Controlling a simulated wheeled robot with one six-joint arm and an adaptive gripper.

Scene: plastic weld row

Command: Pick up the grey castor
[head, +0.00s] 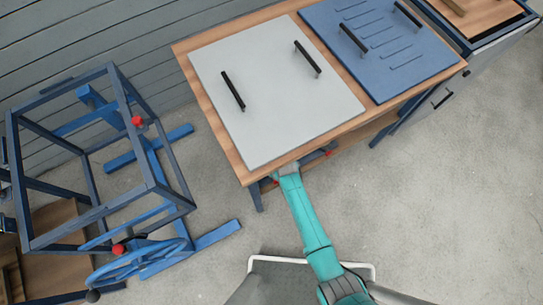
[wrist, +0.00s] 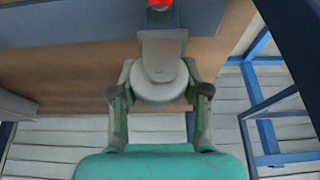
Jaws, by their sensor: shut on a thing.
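The grey castor (wrist: 162,88) is in the middle of the wrist view, a pale round wheel under a grey bracket. A red part shows above the bracket at the top edge. My gripper (wrist: 159,78) is shut on the castor, with one finger on each side of the wheel. Behind the castor is a wooden surface. In the head view my teal arm reaches to the front edge of the wooden table. There the tabletop hides the castor and my fingers.
The wooden table (head: 246,172) carries a light grey panel (head: 275,100) and a blue panel (head: 385,50), both with black handles. A blue metal frame (head: 105,215) with red knobs stands at left. The floor (head: 440,190) at right is clear.

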